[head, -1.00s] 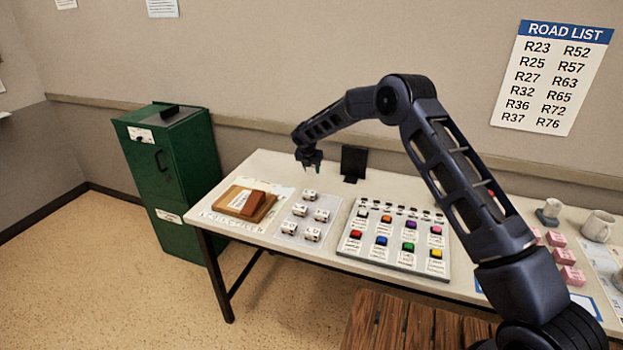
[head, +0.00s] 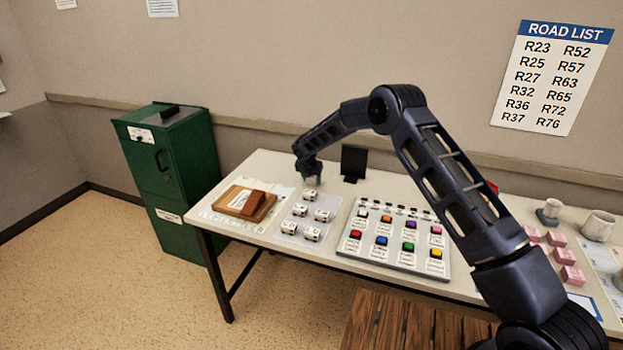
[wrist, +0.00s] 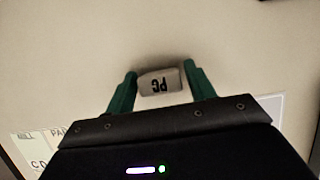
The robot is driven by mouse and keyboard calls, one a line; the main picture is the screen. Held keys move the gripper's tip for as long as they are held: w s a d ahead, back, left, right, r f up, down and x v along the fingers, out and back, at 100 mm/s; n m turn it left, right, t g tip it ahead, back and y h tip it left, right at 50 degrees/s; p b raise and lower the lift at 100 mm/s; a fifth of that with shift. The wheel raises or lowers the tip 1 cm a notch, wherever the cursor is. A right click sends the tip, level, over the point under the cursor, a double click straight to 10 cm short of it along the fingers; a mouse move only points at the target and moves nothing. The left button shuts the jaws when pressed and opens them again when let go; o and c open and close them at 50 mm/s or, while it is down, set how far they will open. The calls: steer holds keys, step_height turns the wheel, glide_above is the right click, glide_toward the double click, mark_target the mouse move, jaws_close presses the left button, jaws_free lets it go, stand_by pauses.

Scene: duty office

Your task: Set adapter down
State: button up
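The adapter (wrist: 162,83) is a small pale block with dark letters that appear upside down in the wrist view. In the head view my gripper (head: 309,177) points down, low over the back of the table, just behind the pale tray (head: 290,226) of white blocks. The adapter is too small to make out there. I cannot tell whether its underside touches the table (head: 262,168).
A wooden board (head: 235,208) with a brown block lies left. A panel of coloured buttons (head: 395,240) is right of the tray. A black upright stand (head: 354,163) is close to the right of my gripper. A green cabinet (head: 170,180) stands left of the table.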

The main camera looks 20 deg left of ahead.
steer(key=shift+o, duration=0.4)
steer(key=shift+r, duration=0.1)
steer(key=shift+r, duration=0.2)
steer(key=v, duration=1.1)
steer(key=shift+s+r, duration=0.25)
steer(key=shift+r, duration=0.05)
